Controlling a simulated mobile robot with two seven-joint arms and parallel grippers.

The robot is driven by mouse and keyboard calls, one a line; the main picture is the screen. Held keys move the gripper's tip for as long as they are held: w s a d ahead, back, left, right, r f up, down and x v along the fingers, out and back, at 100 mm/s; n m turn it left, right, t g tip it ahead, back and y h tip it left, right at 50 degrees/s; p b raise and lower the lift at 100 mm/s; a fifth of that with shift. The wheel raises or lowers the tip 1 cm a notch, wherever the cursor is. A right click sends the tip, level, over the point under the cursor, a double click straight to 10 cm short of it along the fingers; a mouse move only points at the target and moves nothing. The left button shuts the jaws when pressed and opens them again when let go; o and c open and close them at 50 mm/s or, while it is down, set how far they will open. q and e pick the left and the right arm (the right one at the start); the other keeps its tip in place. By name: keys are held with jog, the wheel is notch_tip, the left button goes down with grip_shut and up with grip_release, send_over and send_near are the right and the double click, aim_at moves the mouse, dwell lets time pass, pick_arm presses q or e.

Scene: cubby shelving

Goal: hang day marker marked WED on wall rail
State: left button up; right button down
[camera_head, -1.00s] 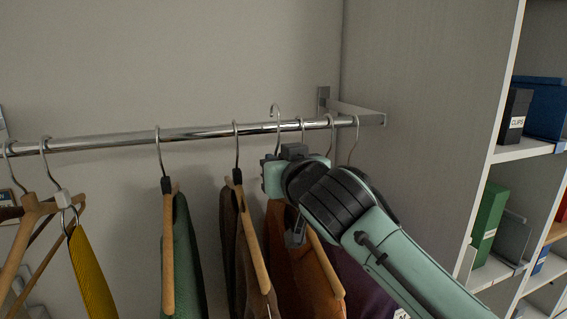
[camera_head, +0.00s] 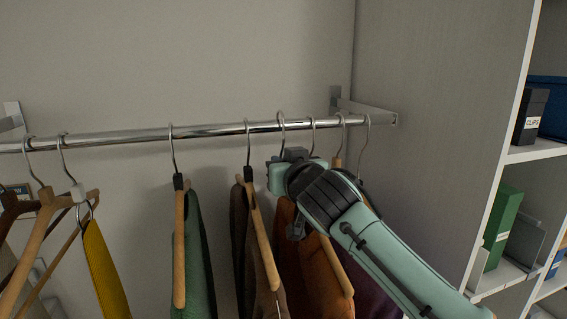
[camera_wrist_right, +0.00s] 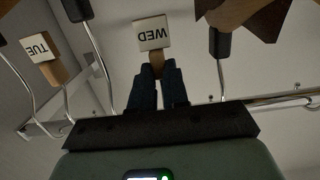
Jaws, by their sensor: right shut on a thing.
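The day marker marked WED (camera_wrist_right: 152,33) shows in the right wrist view as a white label, upside down, on a short wooden piece. My right gripper (camera_wrist_right: 158,85) is shut on the wooden piece, between its dark fingers. In the head view my right gripper (camera_head: 287,172) is just below the wall rail (camera_head: 215,130), among the hangers. A metal hook (camera_head: 281,122) rises above the gripper, its curved top slightly above the rail. Whether it rests on the rail cannot be told. The marker's label is hidden in the head view. My left gripper is not in view.
A marker marked TUE (camera_wrist_right: 40,46) shows in the right wrist view. A side panel (camera_head: 440,120) and shelves stand to the right.

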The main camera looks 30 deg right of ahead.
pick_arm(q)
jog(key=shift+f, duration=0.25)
pick_arm(e)
jog(key=shift+w+f, duration=0.25)
jog(key=c, duration=1.1)
grip_release()
jog(key=shift+o, duration=0.2)
jog(key=shift+s, duration=0.15)
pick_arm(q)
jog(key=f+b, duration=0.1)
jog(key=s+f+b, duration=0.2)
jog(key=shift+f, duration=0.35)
pick_arm(e)
jog(key=v, duration=1.3)
